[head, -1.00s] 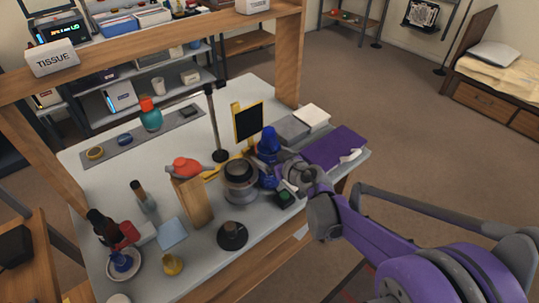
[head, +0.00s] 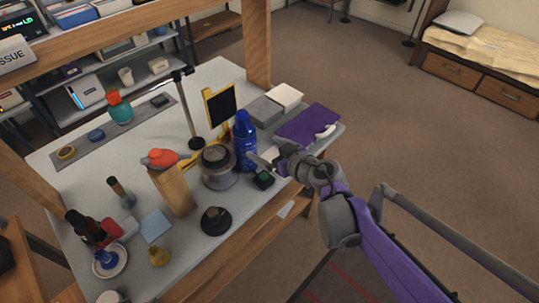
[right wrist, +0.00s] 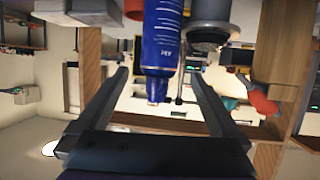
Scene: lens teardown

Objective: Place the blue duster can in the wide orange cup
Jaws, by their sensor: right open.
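The blue duster can (head: 245,138) stands upright on the table, right of a grey lens barrel. My right gripper (head: 263,162) is open just to the right of the can. In the right wrist view, which looks upside down, the can (right wrist: 163,40) shows between the two fingertips (right wrist: 157,75), with gaps on both sides. I cannot tell how deep it sits between them. I cannot make out a wide orange cup in the head view. An orange piece (right wrist: 133,11) shows at the top edge of the right wrist view, cut off. My left gripper is not in view.
The lens barrel (head: 218,166) stands close to the can. A purple book (head: 308,122) lies to the right.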

